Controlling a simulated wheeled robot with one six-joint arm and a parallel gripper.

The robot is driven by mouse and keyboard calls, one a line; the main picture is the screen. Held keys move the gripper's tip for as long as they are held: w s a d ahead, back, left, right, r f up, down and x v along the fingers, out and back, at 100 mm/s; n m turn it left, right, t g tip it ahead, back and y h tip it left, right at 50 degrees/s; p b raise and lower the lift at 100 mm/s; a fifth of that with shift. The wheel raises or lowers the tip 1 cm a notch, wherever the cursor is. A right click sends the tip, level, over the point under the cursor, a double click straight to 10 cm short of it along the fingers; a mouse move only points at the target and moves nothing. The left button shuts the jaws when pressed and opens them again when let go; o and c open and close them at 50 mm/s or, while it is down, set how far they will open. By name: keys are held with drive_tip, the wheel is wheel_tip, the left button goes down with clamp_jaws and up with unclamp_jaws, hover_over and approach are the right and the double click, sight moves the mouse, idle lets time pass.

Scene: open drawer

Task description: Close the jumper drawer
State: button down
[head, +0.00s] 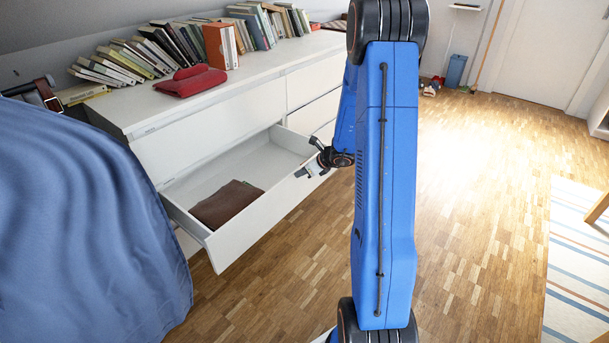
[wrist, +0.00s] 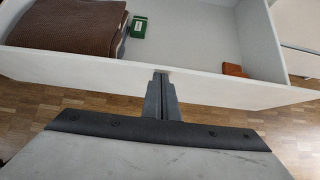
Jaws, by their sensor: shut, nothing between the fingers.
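The open drawer (head: 262,213) is white and pulled well out of the white dresser (head: 196,130). A folded brown jumper (head: 228,204) lies inside it toward the left end. In the wrist view the drawer front's top edge (wrist: 215,87) runs across the picture, with the brown jumper (wrist: 68,25) behind it at the left. My gripper (head: 300,173) is at the drawer front, near its right end. In the wrist view my gripper's fingers (wrist: 160,80) are shut and empty, with the tips at the front's top edge. I cannot tell whether they touch it.
The drawer also holds a green box (wrist: 138,27) and an orange item (wrist: 235,70). Books (head: 160,50) and a red folded cloth (head: 190,81) lie on the dresser top. A blue-covered bed (head: 85,220) stands at the left. The wooden floor (head: 470,160) is mostly clear.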

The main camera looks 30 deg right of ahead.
idle(0.3)
drive_tip(key=w+a, duration=0.4)
drive_tip(key=w, duration=0.7)
drive_tip(key=w+a, duration=0.4)
drive_tip(key=w, duration=0.6)
drive_tip(key=w+a, duration=0.4)
drive_tip(key=w, duration=0.7)
drive_tip(key=shift+w+r, duration=0.15)
drive_tip(key=shift+w, duration=0.2)
